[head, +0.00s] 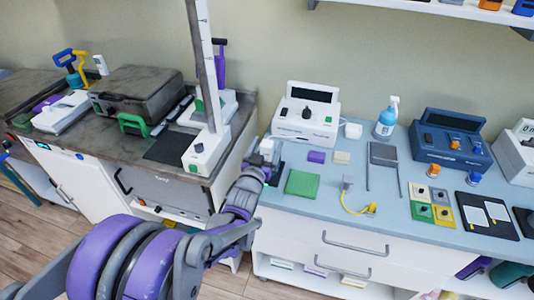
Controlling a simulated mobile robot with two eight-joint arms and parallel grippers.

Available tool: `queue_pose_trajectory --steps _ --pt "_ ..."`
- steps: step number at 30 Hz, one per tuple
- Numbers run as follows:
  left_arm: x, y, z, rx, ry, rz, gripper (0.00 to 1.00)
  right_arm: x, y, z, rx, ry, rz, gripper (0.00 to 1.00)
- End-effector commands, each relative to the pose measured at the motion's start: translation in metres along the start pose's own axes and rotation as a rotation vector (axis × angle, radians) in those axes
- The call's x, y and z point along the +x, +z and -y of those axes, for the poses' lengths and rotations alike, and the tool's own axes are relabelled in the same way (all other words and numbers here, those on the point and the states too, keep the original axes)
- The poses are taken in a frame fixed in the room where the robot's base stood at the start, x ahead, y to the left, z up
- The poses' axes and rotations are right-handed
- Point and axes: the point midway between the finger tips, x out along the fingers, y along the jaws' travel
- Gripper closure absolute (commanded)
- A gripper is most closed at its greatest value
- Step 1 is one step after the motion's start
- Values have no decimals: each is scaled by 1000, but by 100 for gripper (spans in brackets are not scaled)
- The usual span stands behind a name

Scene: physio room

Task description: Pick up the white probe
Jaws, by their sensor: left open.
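My left arm reaches in from the lower left, and its gripper (268,163) is open at the left end of the blue-topped counter (300,210). It is small in the picture, and I cannot see anything held between its fingers. A small white rounded piece (353,130) lies beside the white device with a dark screen (306,112); it may be the white probe, but I cannot tell for sure. A grey-white piece with a yellow cable (348,183) stands further forward on the counter. My right gripper is not in view.
A blue spray bottle (386,122), a blue device (450,147) and small coloured blocks (420,212) stand further right. A tall white post (206,75) rises on the left.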

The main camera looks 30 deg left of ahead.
Motion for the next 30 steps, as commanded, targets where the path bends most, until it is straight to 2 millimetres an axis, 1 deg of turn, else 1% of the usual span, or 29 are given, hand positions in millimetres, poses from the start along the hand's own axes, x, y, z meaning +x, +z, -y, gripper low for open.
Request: queue_pose_trajectory --steps 1,3,6,14,17,18,20,21,26,27,28,30 --pt "10 -2 0 0 0 0 18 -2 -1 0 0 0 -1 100" --pt "19 -2 0 0 0 0 18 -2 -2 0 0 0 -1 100" --pt "28 -1 0 0 0 0 18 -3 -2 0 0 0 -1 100" --pt "30 -1 0 0 0 0 18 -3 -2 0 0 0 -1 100" --pt "30 -1 0 0 0 0 34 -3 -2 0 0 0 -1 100" --pt "30 -1 0 0 0 0 41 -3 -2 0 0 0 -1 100" --pt "30 -1 0 0 0 0 52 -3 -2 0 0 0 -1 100" --pt "30 -1 0 0 0 0 59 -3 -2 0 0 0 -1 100" --pt "30 -1 0 0 0 0 88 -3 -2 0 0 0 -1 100" --pt "30 -1 0 0 0 0 95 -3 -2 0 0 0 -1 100" --pt "30 -1 0 0 0 0 100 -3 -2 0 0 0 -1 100" --pt "30 -1 0 0 0 0 100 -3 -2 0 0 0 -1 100"
